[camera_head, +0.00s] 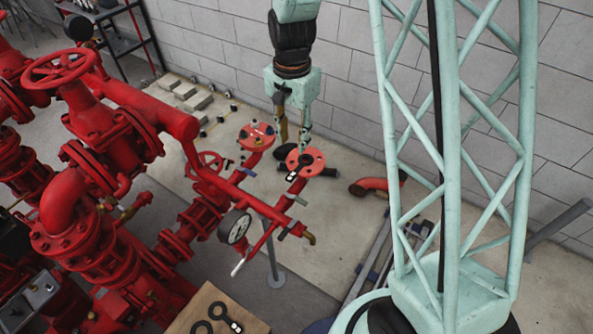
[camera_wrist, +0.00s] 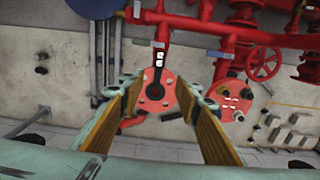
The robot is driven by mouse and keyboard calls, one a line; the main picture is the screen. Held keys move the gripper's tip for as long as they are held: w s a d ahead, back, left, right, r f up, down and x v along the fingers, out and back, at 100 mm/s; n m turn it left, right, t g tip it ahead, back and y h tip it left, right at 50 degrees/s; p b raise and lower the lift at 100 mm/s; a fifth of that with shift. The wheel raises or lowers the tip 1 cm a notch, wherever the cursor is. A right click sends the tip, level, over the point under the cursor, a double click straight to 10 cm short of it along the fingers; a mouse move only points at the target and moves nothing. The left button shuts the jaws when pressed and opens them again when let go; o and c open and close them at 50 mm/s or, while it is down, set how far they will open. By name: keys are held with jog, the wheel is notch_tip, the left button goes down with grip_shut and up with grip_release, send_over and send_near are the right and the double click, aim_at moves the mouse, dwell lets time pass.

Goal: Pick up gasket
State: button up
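Two black rings, which look like gaskets, lie on a wooden board at the bottom of the head view; one ring (camera_head: 217,310) has a pale-marked piece beside it. In the wrist view a black ring with a white-marked tab (camera_wrist: 155,62) lies on a red flange (camera_wrist: 170,100). The same flange (camera_head: 318,162) shows in the head view, with the tab (camera_head: 291,177) at its lower left. My gripper (camera_head: 293,138) points down just above this flange. In the wrist view its fingers (camera_wrist: 161,84) are spread on both sides of the flange, with nothing between them.
A second red flange (camera_head: 257,136) with small parts on it stands close to the left. Red pipes and valves (camera_head: 100,130) fill the left side, with a gauge (camera_head: 235,227). A loose red elbow (camera_head: 375,185) lies on the floor. A block wall is behind.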

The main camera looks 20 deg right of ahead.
jog(key=shift+f, duration=0.15)
send_over(294, 173)
jog(key=shift+w+f, duration=0.15)
jog(key=shift+f, duration=1.95)
jog(key=shift+w+f, duration=0.1)
jog(key=shift+f, duration=1.95)
jog(key=shift+f, duration=0.1)
jog(key=shift+s+f+p, duration=0.15)
jog(key=shift+f+p, duration=0.15)
jog(key=shift+f, duration=2.2)
jog(key=c, duration=1)
